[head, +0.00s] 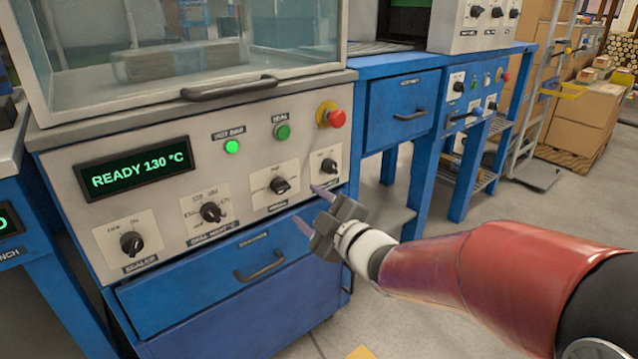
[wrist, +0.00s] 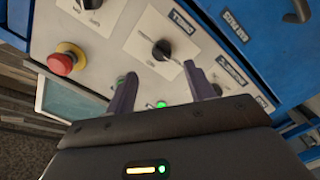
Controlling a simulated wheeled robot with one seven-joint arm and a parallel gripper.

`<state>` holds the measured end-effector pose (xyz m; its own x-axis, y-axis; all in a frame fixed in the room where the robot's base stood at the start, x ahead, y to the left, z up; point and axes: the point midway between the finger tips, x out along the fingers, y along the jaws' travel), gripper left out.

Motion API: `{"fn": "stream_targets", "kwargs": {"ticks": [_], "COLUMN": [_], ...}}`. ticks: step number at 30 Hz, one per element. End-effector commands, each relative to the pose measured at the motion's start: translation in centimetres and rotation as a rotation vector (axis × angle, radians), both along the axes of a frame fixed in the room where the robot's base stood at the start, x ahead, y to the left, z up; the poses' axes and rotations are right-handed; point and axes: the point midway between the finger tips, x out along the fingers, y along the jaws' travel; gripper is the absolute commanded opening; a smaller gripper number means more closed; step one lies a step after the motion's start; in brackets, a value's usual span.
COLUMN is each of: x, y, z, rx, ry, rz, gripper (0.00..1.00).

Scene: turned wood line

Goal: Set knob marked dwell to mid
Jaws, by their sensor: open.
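The control panel (head: 80,180) has a row of dark rotary knobs. The third knob from the left (head: 279,185) sits on a pale plate, with small print above it and a label below that I cannot read surely; it may be the dwell knob. It also shows in the wrist view (wrist: 162,49), upside down, just beyond and between the fingertips. Its pointer setting is not clear. My gripper (head: 311,207) is open and empty, in front of the panel's lower right. In the wrist view the two fingers (wrist: 158,72) stand apart, touching no knob that I can see.
Other knobs are at the far left (head: 131,243), second (head: 210,212) and right (head: 328,165). A red stop button (head: 336,118) and a green button (head: 282,131) sit above. The display (head: 135,169) reads READY 130 °C. A blue drawer (head: 215,283) with a protruding handle lies below.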

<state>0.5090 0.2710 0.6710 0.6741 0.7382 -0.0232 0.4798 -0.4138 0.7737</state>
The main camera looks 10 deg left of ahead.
Motion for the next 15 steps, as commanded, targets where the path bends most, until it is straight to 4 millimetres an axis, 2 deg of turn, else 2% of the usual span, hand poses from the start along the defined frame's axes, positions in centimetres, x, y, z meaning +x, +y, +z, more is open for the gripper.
{"fn": "stream_targets", "kwargs": {"ticks": [5,15], "x": [0.3,3.7], "y": [1.7,5.5], "z": [-0.1,-0.1], "rx": [0.008,0.009], "ry": [-0.025,-0.024], "rz": [0.04,0.036], "gripper": [0.54,0.54]}}
